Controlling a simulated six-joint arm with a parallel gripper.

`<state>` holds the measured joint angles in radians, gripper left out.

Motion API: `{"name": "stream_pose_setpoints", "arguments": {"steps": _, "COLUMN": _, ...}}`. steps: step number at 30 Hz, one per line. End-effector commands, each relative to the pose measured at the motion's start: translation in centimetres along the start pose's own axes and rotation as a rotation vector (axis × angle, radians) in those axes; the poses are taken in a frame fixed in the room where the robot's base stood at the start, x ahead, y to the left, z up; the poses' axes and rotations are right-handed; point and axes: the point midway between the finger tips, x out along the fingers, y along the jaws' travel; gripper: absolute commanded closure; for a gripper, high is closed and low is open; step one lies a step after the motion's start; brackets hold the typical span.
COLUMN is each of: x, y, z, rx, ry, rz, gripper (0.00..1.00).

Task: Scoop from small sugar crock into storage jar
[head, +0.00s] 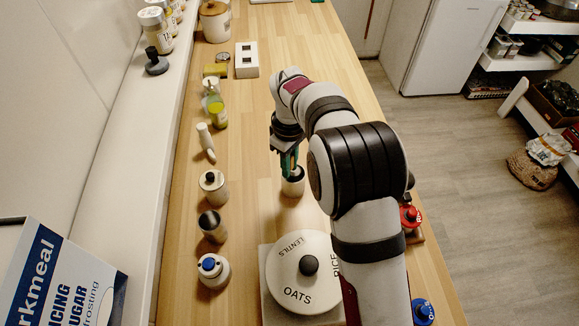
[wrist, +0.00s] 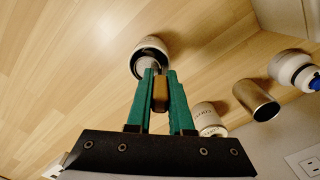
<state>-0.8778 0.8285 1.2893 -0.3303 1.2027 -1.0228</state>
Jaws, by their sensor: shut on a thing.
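My gripper (head: 288,166) has green fingers and hangs over a small white open container (head: 292,187) in the middle of the counter. In the wrist view my gripper (wrist: 160,73) is shut on a brown handle (wrist: 160,96), which seems to be the scoop's. The handle's far end points into or just over the dark mouth of the white container (wrist: 138,55); its bowl is hidden. No label shows on this container, so I cannot tell whether it is the sugar crock or the storage jar. A lidded, lettered jar (head: 215,191) stands to the left.
A metal cup (head: 212,228) and a blue-knobbed white jar (head: 213,272) stand along the left. A round lid lettered lentils, oats and rice (head: 292,273) is in front. A bottle (head: 216,110) and a white block (head: 247,62) stand farther back. Bare counter lies beyond my gripper.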

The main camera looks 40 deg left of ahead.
Motion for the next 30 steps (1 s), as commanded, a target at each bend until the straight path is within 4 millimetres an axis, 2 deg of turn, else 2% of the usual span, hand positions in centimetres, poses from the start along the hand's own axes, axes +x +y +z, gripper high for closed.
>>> {"name": "stream_pose_setpoints", "arguments": {"steps": 16, "x": -4.6, "y": 0.0, "z": 0.0, "rx": -0.001, "ry": 0.0, "rz": 0.002, "gripper": 1.0}}
{"name": "stream_pose_setpoints", "arguments": {"steps": 27, "x": -5.1, "y": 0.0, "z": 0.0, "rx": 0.0, "ry": -0.001, "rz": 0.0, "gripper": 1.0}}
{"name": "stream_pose_setpoints", "arguments": {"steps": 30, "x": -5.4, "y": 0.5, "z": 0.7, "rx": 0.028, "ry": 0.0, "rz": 0.001, "gripper": 1.0}}
